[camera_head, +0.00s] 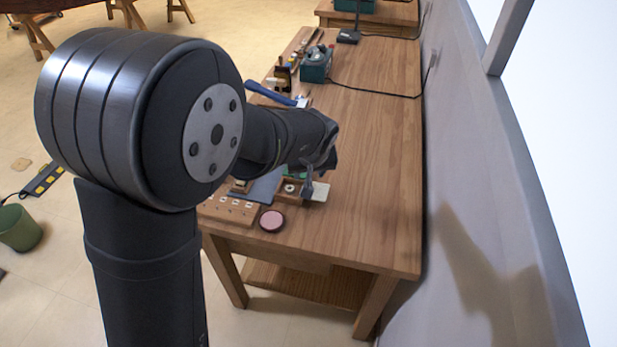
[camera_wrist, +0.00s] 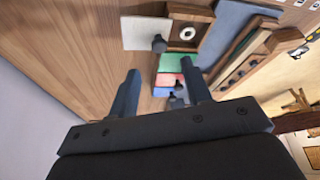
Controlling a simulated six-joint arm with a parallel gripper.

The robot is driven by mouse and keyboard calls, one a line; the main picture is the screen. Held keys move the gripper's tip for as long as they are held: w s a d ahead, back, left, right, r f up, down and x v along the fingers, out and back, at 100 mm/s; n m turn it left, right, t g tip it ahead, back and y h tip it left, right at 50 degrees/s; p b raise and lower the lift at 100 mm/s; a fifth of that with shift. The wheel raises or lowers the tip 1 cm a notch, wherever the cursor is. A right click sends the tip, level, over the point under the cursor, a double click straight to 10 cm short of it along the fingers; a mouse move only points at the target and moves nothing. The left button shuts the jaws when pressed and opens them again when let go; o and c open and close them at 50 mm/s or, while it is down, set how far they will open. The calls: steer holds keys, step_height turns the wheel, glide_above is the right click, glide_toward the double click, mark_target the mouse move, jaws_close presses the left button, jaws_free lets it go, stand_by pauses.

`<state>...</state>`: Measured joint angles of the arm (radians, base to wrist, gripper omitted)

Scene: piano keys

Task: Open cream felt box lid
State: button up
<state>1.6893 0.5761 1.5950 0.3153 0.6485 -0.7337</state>
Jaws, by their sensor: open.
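The cream lid (camera_wrist: 140,34) is a flat pale square in the wrist view, with a dark knob (camera_wrist: 158,44) near its right edge. It sits to the left of a wooden compartment (camera_wrist: 205,14), which is uncovered and shows a white ring (camera_wrist: 188,33) inside. The cream lid also shows in the head view (camera_head: 320,192), right of the compartment. In the head view my arm hides part of the box.
Green (camera_wrist: 174,63), red (camera_wrist: 167,79) and blue lids lie beside the compartment, partly behind my fingers. A grey-blue panel (camera_wrist: 225,28) and a slotted wooden block (camera_wrist: 240,68) are to the right. A pink round tin (camera_head: 271,221) stands near the table's front edge. The table's right side is clear.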

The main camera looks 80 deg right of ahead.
steer(key=v, duration=1)
steer(key=shift+r, duration=0.35)
steer(key=x, duration=1.7)
steer(key=shift+f, duration=0.2)
steer(key=v, duration=1.7)
